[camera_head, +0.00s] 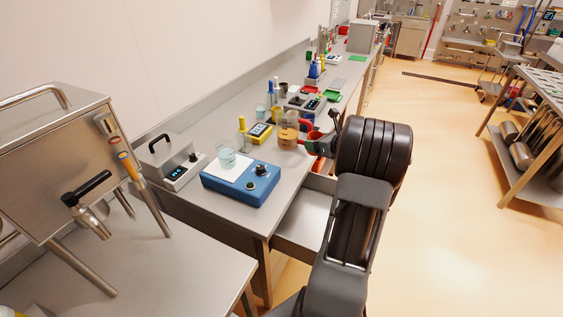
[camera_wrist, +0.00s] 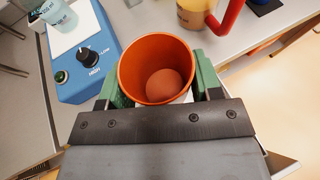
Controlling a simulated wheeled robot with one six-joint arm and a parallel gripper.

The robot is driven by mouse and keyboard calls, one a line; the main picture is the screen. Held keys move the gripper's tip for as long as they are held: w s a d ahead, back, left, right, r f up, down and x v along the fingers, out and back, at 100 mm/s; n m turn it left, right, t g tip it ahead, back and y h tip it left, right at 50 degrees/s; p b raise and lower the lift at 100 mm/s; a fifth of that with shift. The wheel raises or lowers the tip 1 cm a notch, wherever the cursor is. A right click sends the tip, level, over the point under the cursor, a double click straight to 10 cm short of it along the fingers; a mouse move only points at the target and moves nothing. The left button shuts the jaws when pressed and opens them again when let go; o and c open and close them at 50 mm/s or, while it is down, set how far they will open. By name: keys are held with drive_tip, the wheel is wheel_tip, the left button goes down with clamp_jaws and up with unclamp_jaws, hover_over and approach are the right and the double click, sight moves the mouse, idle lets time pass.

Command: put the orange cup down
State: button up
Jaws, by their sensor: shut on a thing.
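The orange cup (camera_wrist: 152,50) is upright in the wrist view, with its open mouth toward the camera. A paler round patch shows at its bottom; I cannot tell whether it is powder or the cup's floor. My gripper (camera_wrist: 158,84) is shut on the cup, with a green finger on each side. In the head view my gripper (camera_head: 322,146) is at the front edge of the steel bench (camera_head: 222,212), right of the brown jar. The cup is mostly hidden there by my arm. I cannot tell whether its base touches anything.
A blue device (camera_head: 240,183) with a white plate bears a clear beaker (camera_head: 227,158). The brown jar (camera_head: 288,131) with a red handle stands close to the gripper. A yellow meter (camera_head: 260,132) and several tools crowd the bench behind. A steel hopper (camera_head: 62,160) stands at left.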

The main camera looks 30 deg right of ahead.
drive_tip(key=f+p+x, duration=0.1)
drive_tip(key=x, duration=0.4)
drive_tip(key=s+a+p+x, duration=0.1)
drive_tip(key=x, duration=0.4)
drive_tip(key=a+f+p+x, duration=0.1)
drive_tip(key=x, duration=0.3)
drive_tip(key=shift+w+f, duration=0.15)
drive_tip(key=shift+f, duration=0.4)
drive_tip(key=shift+w+a+f, duration=0.15)
drive_tip(key=shift+w+f, duration=0.05)
drive_tip(key=shift+f, duration=0.15)
wheel_tip(320, 180, down, 3)
drive_tip(key=shift+w+r+p, duration=0.15)
drive_tip(key=shift+p, duration=0.6)
drive_tip(key=shift+f, duration=0.35)
drive_tip(key=shift+f, duration=0.15)
drive_tip(key=o, duration=0.9)
